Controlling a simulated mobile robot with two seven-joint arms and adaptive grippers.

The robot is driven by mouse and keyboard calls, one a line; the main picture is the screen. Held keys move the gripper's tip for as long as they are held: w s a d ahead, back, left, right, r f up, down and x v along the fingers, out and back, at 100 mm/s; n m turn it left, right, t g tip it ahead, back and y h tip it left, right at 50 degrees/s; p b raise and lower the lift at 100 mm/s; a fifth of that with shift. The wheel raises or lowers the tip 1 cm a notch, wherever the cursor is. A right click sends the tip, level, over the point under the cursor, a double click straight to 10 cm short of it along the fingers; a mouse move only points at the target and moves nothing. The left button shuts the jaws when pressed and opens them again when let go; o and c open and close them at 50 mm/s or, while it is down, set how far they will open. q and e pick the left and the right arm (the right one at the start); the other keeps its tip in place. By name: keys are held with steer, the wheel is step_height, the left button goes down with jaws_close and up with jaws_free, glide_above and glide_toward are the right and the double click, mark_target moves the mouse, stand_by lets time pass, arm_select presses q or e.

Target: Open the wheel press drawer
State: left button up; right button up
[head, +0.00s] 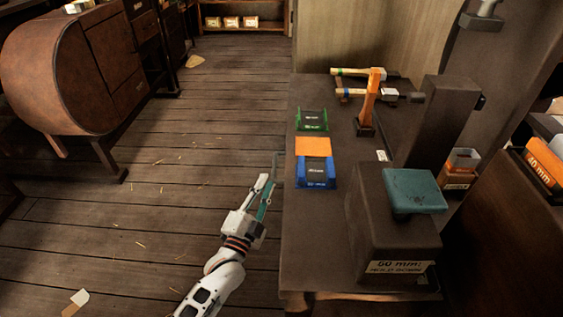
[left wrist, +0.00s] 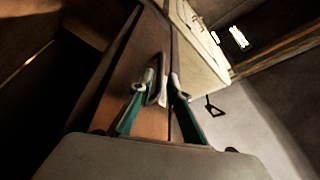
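My left gripper (head: 268,182) is beside the left edge of the workbench (head: 300,255), with its fingertips close to a grey bar handle (head: 276,163) on the bench's side. In the left wrist view the teal fingers of the gripper (left wrist: 166,85) stand apart. The grey handle (left wrist: 161,91) shows between the fingertips, in front of a brown drawer front (left wrist: 130,75). Whether a finger touches the handle is hard to tell. The drawer's inside is not visible. My right gripper is in neither view.
On the bench are a green tray (head: 312,120), a blue tray (head: 316,183), an orange hammer-like tool (head: 370,100) and a dark block with a teal top (head: 414,190). A rounded brown cabinet (head: 65,75) stands at the left. The plank floor (head: 150,200) between is mostly clear.

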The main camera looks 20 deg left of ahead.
mark_target(275, 163)
arm_select(q)
steer(key=b+x, duration=0.1)
steer(key=x, duration=0.6)
steer(key=shift+w+r, duration=0.1)
steer(key=shift+w, duration=0.2)
jaws_close()
